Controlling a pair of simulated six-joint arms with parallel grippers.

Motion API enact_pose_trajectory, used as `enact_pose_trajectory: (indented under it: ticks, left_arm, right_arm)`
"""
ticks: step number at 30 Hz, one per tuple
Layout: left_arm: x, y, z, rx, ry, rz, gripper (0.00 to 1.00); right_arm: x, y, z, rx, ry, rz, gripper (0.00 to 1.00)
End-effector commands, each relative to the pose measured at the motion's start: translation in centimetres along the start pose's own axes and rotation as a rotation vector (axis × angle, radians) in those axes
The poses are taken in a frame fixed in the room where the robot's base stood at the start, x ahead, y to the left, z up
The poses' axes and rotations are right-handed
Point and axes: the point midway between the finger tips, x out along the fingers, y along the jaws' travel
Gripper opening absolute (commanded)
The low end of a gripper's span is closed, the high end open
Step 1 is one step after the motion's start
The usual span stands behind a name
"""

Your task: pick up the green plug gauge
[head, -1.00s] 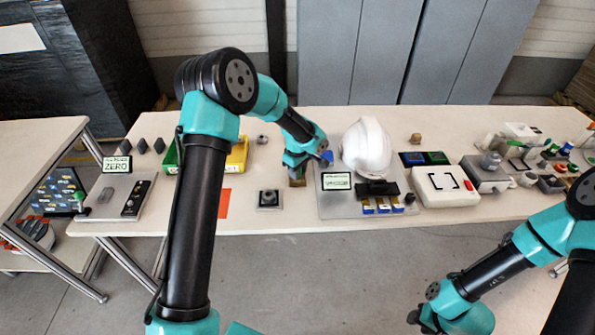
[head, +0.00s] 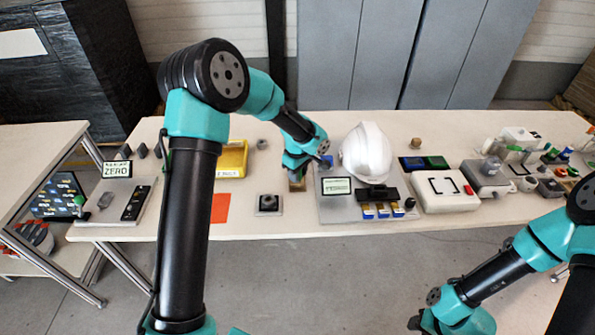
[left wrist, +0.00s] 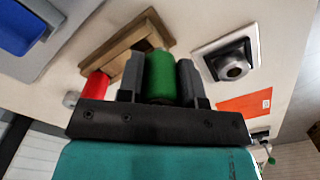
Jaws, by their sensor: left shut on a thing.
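The green plug gauge (left wrist: 160,76) shows as a green cylinder between the two fingers of my left gripper (left wrist: 160,80) in the left wrist view. The gripper is shut on it. A wooden holder (left wrist: 119,47) lies just beyond the fingers, and a red cylinder (left wrist: 96,85) shows beside the left finger. In the head view my left gripper (head: 296,172) is over the wooden holder (head: 297,185), left of the white helmet; the gauge is hidden there by the gripper. I cannot tell whether the gauge still touches the holder.
A dark square block on a plate (head: 268,203), an orange sheet (head: 220,208) and a yellow bin (head: 232,159) lie to the left. Bare table lies around the plate.

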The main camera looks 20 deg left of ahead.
Motion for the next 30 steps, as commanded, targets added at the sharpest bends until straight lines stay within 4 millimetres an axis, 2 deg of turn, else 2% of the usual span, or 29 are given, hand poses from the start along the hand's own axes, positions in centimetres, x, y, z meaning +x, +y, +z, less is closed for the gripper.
enact_pose_trajectory:
  ticks: [12, 16, 22, 30]
  left_arm:
    - [-0.9, -6.7, 6.3, 0.004, -0.001, -0.001, 0.16]
    - [-1.1, -8.3, 7.9, 0.003, -0.001, -0.001, 0.16]
    - [-1.2, -9.6, 9.1, 0.002, -0.001, 0.0, 0.16]
    - [-1.2, -9.8, 9.3, 0.0, 0.0, 0.0, 0.16]
  right_arm:
    - [0.0, 0.0, 0.0, 0.0, 0.0, 0.0, 0.43]
    - [0.0, 0.0, 0.0, 0.0, 0.0, 0.0, 0.43]
    - [0.0, 0.0, 0.0, 0.0, 0.0, 0.0, 0.43]
    - [0.0, 0.0, 0.0, 0.0, 0.0, 0.0, 0.43]
